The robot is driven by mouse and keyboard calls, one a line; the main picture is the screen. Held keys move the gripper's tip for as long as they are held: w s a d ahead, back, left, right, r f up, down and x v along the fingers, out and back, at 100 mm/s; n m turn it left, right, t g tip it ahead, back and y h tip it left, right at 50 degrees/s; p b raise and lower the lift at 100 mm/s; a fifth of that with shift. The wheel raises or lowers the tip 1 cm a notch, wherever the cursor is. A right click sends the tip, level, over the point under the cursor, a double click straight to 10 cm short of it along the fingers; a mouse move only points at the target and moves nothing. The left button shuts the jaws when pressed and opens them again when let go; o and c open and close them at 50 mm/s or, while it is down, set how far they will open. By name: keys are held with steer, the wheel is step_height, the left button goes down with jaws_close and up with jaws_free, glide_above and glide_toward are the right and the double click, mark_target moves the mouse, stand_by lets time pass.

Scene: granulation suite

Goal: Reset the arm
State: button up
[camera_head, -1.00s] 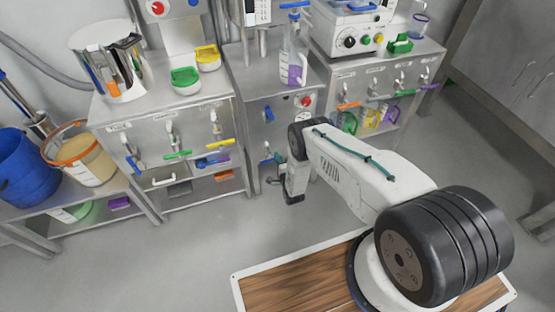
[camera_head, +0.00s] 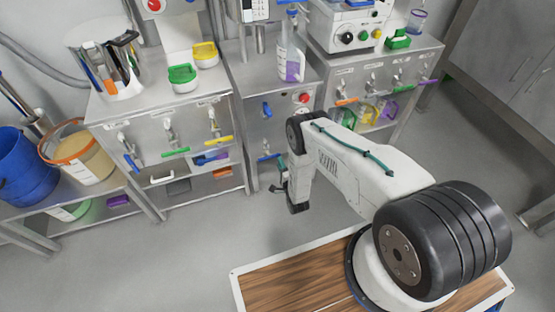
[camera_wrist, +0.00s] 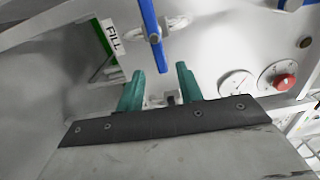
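My arm reaches from the lower right of the head view toward the middle cabinet. My gripper (camera_head: 277,187) is small and partly hidden there, low in front of that cabinet. In the wrist view my gripper (camera_wrist: 160,88) shows two teal fingers standing apart, with nothing held between them. A blue lever (camera_wrist: 151,32) on a pale panel is just beyond the fingertips. I cannot tell whether they touch it.
The wrist view shows a FILL label (camera_wrist: 111,35), a red button (camera_wrist: 284,81) and a gauge (camera_wrist: 237,84). In the head view, a blue bucket (camera_head: 25,170) stands at the left. A wood-topped board (camera_head: 290,284) lies below my arm. Grey floor at right is clear.

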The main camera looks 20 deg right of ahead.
steer(key=shift+s, duration=0.85)
